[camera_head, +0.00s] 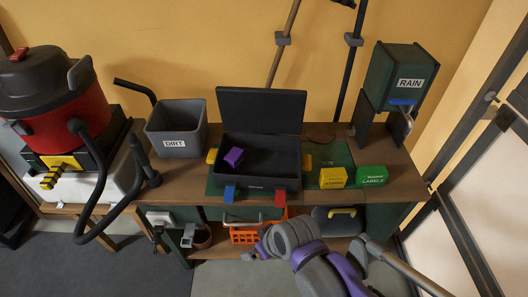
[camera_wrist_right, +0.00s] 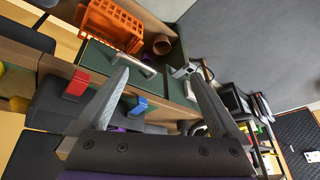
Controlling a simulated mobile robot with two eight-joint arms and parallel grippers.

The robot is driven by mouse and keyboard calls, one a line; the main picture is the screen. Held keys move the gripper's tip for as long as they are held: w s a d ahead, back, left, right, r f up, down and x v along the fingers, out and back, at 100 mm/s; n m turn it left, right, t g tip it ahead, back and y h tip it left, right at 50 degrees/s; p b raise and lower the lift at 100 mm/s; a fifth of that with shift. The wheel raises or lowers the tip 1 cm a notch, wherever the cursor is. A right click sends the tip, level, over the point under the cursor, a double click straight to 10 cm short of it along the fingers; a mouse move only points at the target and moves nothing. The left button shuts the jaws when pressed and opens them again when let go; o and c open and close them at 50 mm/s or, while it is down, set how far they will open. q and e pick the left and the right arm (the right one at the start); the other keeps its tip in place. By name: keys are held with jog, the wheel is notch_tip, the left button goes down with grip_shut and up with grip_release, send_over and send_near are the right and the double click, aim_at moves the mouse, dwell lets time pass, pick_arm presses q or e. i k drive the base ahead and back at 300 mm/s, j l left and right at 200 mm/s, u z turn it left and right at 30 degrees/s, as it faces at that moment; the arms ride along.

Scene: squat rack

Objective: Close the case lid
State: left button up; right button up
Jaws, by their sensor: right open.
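The black case (camera_head: 262,183) stands open on the workbench, with its dark lid (camera_head: 262,110) raised upright at the back. A purple block (camera_head: 233,156) lies inside at the left. A blue latch (camera_head: 230,193) and a red latch (camera_head: 280,197) hang open at the front edge. In the right wrist view the red latch (camera_wrist_right: 77,83) and blue latch (camera_wrist_right: 140,105) show near my right gripper (camera_wrist_right: 158,74), which is open and empty. In the head view my right gripper (camera_head: 255,254) is low in front of the bench, apart from the case. My left gripper is not in view.
A grey DIRT bin (camera_head: 177,130) stands left of the case. A yellow box (camera_head: 333,178), a green LABELS box (camera_head: 372,175) and a green RAIN box (camera_head: 396,75) on a stand are to the right. An orange crate (camera_head: 243,236) sits below the bench top.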

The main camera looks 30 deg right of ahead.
aim_at(272, 111)
jog(key=i+l+z, duration=0.15)
jog(key=z, duration=0.2)
jog(key=i+l+z, duration=0.2)
jog(key=z, duration=0.15)
jog(key=i+z, duration=0.2)
jog(key=z, duration=0.15)
